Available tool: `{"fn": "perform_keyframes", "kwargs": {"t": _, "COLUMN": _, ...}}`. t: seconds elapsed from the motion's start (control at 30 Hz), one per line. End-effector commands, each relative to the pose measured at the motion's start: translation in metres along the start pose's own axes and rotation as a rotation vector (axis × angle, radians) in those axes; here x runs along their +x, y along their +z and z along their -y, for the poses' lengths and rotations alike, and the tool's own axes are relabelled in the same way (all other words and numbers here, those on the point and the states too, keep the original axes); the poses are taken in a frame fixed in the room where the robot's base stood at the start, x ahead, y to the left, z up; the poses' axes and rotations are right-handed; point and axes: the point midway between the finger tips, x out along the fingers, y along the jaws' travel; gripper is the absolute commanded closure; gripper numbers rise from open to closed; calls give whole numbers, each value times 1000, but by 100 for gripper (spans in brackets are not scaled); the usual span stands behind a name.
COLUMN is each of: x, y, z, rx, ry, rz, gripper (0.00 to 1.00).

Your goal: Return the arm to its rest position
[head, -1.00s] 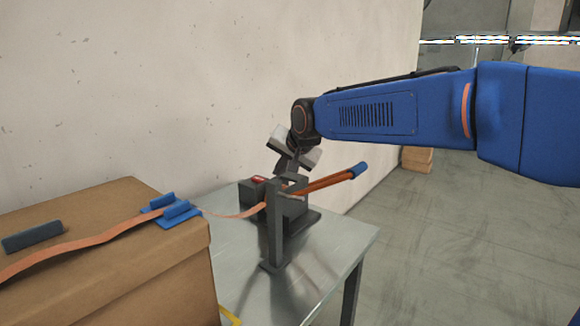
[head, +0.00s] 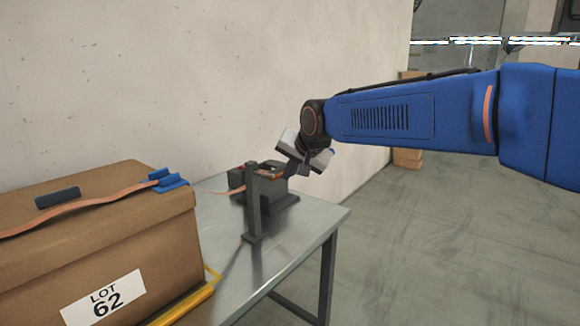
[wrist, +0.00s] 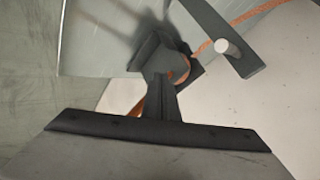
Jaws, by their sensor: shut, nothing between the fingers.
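My gripper (head: 288,170) hangs at the end of my blue arm, in front of or just above the right part of a dark grey fixture (head: 253,205) on the metal table. Its fingers are shut and empty. In the wrist view the shut fingers (wrist: 162,85) point toward a dark block (wrist: 152,50); I cannot tell whether they touch it. An orange strap (head: 110,212) lies over a cardboard box and runs to the fixture, and also shows in the wrist view (wrist: 255,12). The far part of the fixture is hidden behind my gripper.
The cardboard box (head: 75,255), labelled LOT 62, stands at the left with a blue clip (head: 167,182) and a dark bar (head: 57,197) on top. A pale wall (head: 200,80) rises close behind the table (head: 300,228). The floor at the right is open.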

Motion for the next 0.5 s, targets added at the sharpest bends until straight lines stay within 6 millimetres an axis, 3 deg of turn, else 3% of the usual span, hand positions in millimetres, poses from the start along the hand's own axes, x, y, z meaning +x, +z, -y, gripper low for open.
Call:
{"fn": "perform_keyframes", "kwargs": {"t": 0.27, "x": -27, "y": 8, "z": -43, "rx": -36, "ry": 43, "rz": 4, "gripper": 100}}
{"fn": "perform_keyframes", "kwargs": {"t": 0.5, "x": -63, "y": 27, "z": -105, "rx": -88, "ry": 106, "rz": 19, "gripper": 100}}
